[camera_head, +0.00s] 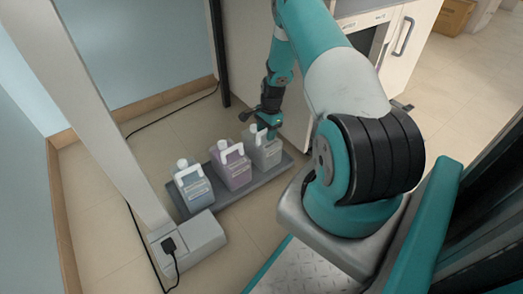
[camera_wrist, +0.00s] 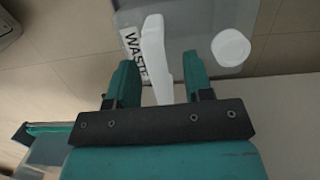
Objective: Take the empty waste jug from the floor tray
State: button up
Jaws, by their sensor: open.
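Three jugs stand in a row on the dark grey floor tray (camera_head: 262,184). The rightmost is a clear, greyish jug (camera_head: 267,155) that looks empty. My gripper (camera_head: 268,132) is over its top. In the wrist view, this jug (camera_wrist: 203,20) carries a label reading WASTE, a white round cap (camera_wrist: 231,47) and a white handle (camera_wrist: 153,50). The handle lies between the two open fingers of my gripper (camera_wrist: 160,62), with gaps on both sides. The middle jug (camera_head: 232,170) is purplish and the left jug (camera_head: 192,190) is bluish.
A grey box with a black plug (camera_head: 190,243) sits at the foot of a pale post, left of the tray. A white cabinet (camera_head: 405,40) stands behind at the right. Bare tiled floor (camera_head: 95,205) shows at the left. A cardboard box (camera_head: 453,17) is far off.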

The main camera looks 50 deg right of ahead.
grip_shut()
